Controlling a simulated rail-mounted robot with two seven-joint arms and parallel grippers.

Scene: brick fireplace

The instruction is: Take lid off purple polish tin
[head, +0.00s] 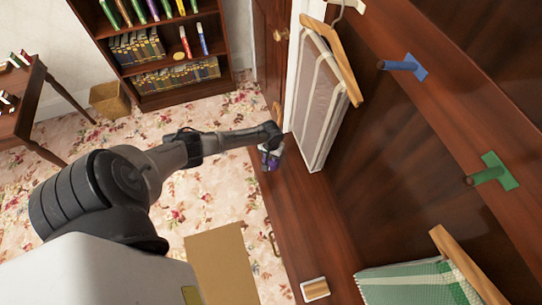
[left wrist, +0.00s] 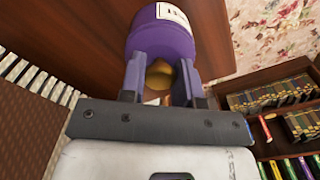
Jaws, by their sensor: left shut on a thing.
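The purple polish tin (left wrist: 160,38), with a white label, is at the far end of my left arm. In the left wrist view the fingers of my left gripper (left wrist: 159,82) lie against its near end, one on each side. A small golden-brown rounded thing (left wrist: 160,74) shows between the fingers; I cannot tell what it is. In the head view the tin (head: 268,161) is small and partly hidden by my left gripper (head: 270,148), above or at the dark wooden ledge. I cannot make out the lid's edge. My right gripper is not in view.
A wooden hanger (head: 343,62) with a pale panel hangs just right of the tin. Blue (head: 402,66) and green (head: 491,173) pegs stick out farther right.

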